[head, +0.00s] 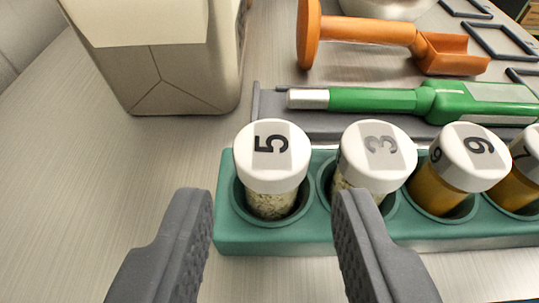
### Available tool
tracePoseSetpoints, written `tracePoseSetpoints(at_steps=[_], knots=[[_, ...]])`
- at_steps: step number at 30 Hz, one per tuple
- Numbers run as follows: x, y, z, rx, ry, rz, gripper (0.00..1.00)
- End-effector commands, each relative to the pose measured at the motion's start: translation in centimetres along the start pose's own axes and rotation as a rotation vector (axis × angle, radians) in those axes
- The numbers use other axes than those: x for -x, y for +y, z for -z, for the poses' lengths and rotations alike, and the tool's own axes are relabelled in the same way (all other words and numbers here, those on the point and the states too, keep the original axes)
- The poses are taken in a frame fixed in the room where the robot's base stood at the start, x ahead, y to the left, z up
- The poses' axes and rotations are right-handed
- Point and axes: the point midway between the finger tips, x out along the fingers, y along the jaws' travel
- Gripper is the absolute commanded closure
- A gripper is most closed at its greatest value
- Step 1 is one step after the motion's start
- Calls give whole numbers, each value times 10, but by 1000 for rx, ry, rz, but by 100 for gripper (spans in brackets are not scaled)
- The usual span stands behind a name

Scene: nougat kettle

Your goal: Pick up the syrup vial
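A green rack (275,238) holds a row of white-capped vials in round wells. The vial capped 5 (272,165) and the vial capped 3 (375,158) hold pale, grainy contents. The vial capped with a digit like 6 or 9 (452,168) and the one at the right edge (522,165) hold amber contents that look like syrup. My gripper (272,205) is open and empty. Its fingers lie on either side of the vial capped 5 in the picture, on the near side of the rack. The right finger overlaps part of the vial capped 3.
A beige carton-like block (170,65) stands behind left. Behind the rack a green-handled tool (430,100) lies on a grey tray (270,110). An orange scoop-like tool (400,35) lies farther back. Dark square frames (500,40) are at the far right. The grey table is clear at left.

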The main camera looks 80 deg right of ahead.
Motion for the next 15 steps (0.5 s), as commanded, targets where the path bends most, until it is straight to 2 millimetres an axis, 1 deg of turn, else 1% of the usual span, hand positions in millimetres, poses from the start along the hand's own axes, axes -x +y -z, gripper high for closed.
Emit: tracePoseSetpoints(at_steps=[9, 12, 15], knots=[[-42, 0, 2, 0, 0, -5, 63], [-48, 0, 1, -1, 0, -4, 63], [-48, -1, 1, -1, 0, -2, 63]])
